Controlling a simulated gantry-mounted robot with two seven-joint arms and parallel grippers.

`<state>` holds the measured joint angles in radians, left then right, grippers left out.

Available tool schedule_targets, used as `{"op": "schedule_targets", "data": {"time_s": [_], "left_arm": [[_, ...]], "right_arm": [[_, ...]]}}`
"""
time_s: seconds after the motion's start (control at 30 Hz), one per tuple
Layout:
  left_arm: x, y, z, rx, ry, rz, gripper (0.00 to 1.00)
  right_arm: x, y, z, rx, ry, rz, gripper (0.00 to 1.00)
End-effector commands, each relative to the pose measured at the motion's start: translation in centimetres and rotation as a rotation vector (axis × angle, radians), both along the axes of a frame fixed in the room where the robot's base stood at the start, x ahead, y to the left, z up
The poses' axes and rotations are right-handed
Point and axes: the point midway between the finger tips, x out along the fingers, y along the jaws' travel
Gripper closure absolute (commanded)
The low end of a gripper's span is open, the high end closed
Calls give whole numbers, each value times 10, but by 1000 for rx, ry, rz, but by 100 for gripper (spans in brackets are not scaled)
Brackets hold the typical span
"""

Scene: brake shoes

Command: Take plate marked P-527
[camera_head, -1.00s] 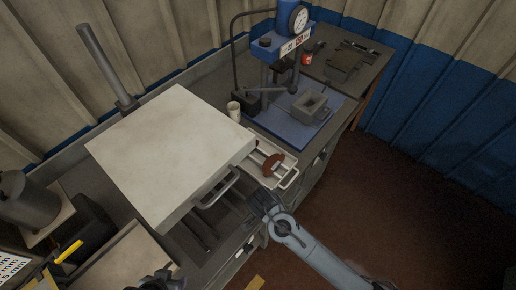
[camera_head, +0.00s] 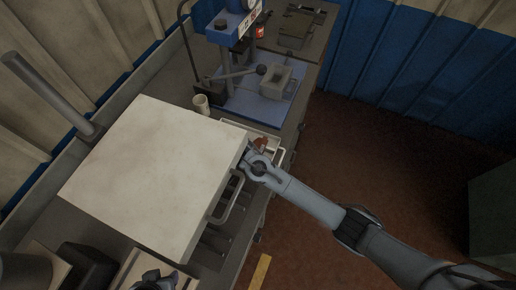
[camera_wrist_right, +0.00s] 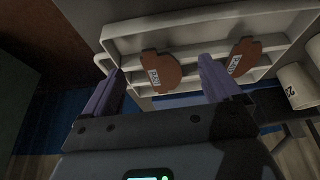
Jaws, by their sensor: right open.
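Two reddish-brown plates with white labels lie in a pale tray (camera_wrist_right: 190,27) in the right wrist view. The left plate (camera_wrist_right: 169,71) appears between my open right gripper's (camera_wrist_right: 161,66) fingertips, with no visible grip on it. The other plate (camera_wrist_right: 245,54) is just right of the right finger. The label lettering is too small and tilted to read surely. In the head view my right gripper (camera_head: 250,158) is over the tray (camera_head: 270,133), hiding most of it; a bit of brown plate (camera_head: 262,142) shows. A dark part at the bottom edge seems to be my left gripper (camera_head: 158,280); its jaws are unclear.
A large pale box-like top (camera_head: 150,175) with a handle (camera_head: 230,200) stands left of the tray. A white cup (camera_head: 201,104) is behind the tray. A press on a blue base (camera_head: 240,108) stands farther back.

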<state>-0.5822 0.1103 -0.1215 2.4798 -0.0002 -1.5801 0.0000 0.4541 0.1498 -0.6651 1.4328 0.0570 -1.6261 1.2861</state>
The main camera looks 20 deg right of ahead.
Motion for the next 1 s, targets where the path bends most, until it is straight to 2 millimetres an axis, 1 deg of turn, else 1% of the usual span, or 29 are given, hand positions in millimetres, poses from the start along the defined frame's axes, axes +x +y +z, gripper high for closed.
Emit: {"op": "schedule_targets", "data": {"time_s": [0.27, 0.5, 0.6, 0.7, 0.8, 1.0], "left_arm": [[0, 2, 0, 6, 0, -3, 57], [0, 4, 1, 15, -1, -9, 57], [1, 4, -1, 16, -2, -8, 57], [1, 4, -2, 16, -4, -8, 57], [1, 4, -2, 16, -4, -8, 57], [1, 3, -2, 9, -3, -3, 57]], "right_arm": [[11, -10, 0, 0, 0, -1, 8], [38, -35, 0, 1, 1, -2, 8], [41, -38, -14, 0, 3, 0, 8], [43, -41, -23, 0, 2, 1, 8], [44, -42, -27, 1, 2, 0, 8], [45, -42, -28, 1, 1, 0, 8]]}}
